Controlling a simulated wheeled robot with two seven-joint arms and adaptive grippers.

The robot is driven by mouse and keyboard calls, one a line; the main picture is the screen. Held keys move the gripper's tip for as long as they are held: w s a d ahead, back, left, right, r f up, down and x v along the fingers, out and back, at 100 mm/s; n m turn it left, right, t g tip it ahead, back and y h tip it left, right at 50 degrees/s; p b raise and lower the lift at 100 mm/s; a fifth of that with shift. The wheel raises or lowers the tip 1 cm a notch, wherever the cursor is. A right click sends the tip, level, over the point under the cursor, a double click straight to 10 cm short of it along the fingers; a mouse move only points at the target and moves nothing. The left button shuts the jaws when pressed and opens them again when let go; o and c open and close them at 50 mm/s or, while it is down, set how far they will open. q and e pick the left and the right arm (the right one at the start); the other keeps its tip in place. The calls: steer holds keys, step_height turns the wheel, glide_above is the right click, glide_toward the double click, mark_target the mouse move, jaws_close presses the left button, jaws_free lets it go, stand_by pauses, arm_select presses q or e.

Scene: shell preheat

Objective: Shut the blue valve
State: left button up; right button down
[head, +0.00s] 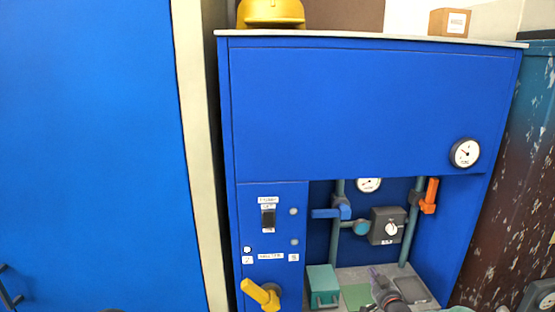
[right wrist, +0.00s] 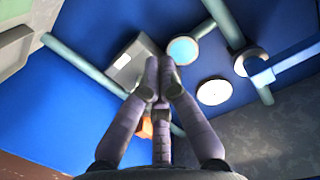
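The blue valve (head: 330,212) has a blue lever lying level, pointing left from a vertical grey-green pipe inside the cabinet's open recess. In the right wrist view its lever (right wrist: 288,62) shows at the right edge, apart from my fingers. My right gripper (head: 377,273) is low in the recess, below and to the right of the blue valve, touching nothing that I can see. In the right wrist view the fingertips (right wrist: 162,82) are together with nothing visible between them.
An orange valve lever (head: 430,194) hangs on the right pipe. A grey box with a dial (head: 388,226) sits between the pipes. A yellow lever (head: 262,294) is at lower left. A teal box (head: 322,286) stands on the recess floor. Gauges are above.

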steer(key=s+a+f+m+g+y, duration=0.1)
steer(key=s+a+f+g, duration=0.3)
steer(key=s+a+f, duration=0.5)
steer(key=s+a+f+g+y, duration=0.1)
steer(key=s+a+f+g, duration=0.4)
steer(key=s+f, duration=0.7)
steer(key=s+a+f+g, duration=0.2)
steer(key=s+a, duration=0.1)
steer(key=s, duration=0.5)
steer(key=s+a+f+g, duration=0.3)
steer(key=s, duration=0.6)
steer(key=s+a+f+g, duration=0.2)
steer(key=s+a+f, duration=0.1)
steer(key=s, duration=0.6)
steer(key=shift+a+y, duration=0.35)
steer(key=shift+y, duration=0.05)
steer(key=shift+w, duration=0.1)
